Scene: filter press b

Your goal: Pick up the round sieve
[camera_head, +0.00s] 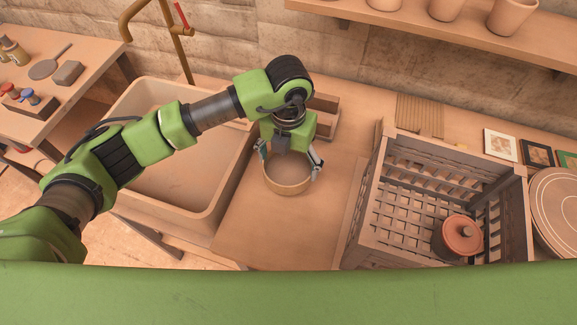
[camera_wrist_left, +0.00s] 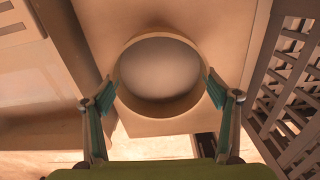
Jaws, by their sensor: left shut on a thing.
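The round sieve (camera_head: 287,187) is a shallow tan ring with a greyish mesh, at the counter between the sink and the slatted crate. In the left wrist view the sieve (camera_wrist_left: 160,106) sits between my fingers. My left gripper (camera_head: 289,170) reaches down over it, with one finger against the rim on each side. It is shut on the sieve. I cannot tell whether the sieve rests on the counter or is slightly lifted. My right gripper is in neither view.
A deep sink (camera_head: 180,187) is left of the sieve. A slatted crate (camera_head: 357,215) holding a lidded reddish pot (camera_head: 462,236) stands to the right. A wooden box (camera_head: 324,117) is behind my gripper. A tap (camera_head: 178,45) rises behind the sink. The counter front (camera_head: 262,238) is clear.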

